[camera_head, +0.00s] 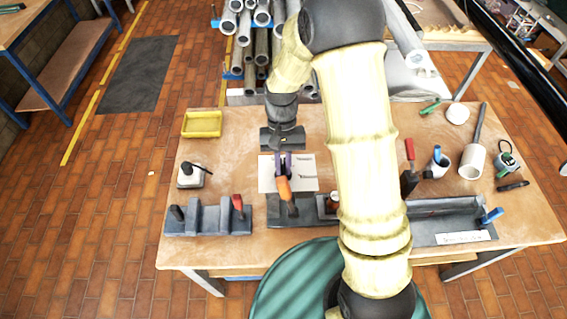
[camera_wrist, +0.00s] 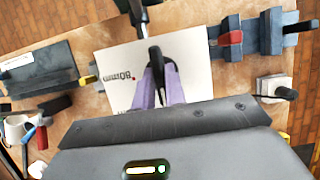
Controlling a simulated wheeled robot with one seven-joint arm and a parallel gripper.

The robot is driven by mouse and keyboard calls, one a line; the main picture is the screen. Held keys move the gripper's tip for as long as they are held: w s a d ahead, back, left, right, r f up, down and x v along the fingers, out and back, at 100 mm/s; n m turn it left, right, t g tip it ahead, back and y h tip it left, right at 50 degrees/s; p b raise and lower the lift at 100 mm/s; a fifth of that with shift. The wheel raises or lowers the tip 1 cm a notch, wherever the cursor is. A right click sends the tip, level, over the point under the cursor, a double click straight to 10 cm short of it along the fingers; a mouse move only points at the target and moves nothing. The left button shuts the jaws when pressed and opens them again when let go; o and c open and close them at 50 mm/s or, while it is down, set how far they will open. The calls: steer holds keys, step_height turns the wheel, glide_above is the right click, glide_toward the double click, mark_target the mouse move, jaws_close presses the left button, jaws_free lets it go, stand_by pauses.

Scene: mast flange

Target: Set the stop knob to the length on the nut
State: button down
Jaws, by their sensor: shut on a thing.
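My gripper (camera_head: 283,165) is over the middle of the bench, its purple fingers (camera_wrist: 160,85) pointing down. They are shut on a dark, rounded piece (camera_wrist: 155,53); I cannot tell what it is. An orange handle (camera_head: 284,188) stands at the fingers, on a dark block fixture (camera_head: 300,216). A white sheet (camera_head: 305,172) lies below; in the wrist view "80mm" (camera_wrist: 120,75) is printed on it. I cannot pick out the nut for certain. A blue knob (camera_head: 491,215) is at the right end of a dark channel (camera_head: 440,208); I cannot tell whether it is the stop knob.
A dark fixture with a red handle (camera_head: 238,203) is at left. A yellow tray (camera_head: 202,124) and a small grey box (camera_head: 190,176) stand behind it. My arm hides the bench's centre right.

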steer(key=shift+w+r, duration=0.1)
steer(key=shift+w, duration=0.1)
steer(key=c, duration=1.4)
jaws_free()
steer(key=shift+w, duration=0.1)
steer(key=shift+c, duration=0.2)
steer(key=shift+d, duration=0.15)
steer(key=shift+a+r, duration=0.15)
steer(key=shift+a, duration=0.05)
steer(key=b+v, duration=0.3)
steer(key=v, duration=1.4)
steer(key=shift+d+b, duration=0.35)
steer(key=shift+b, duration=0.05)
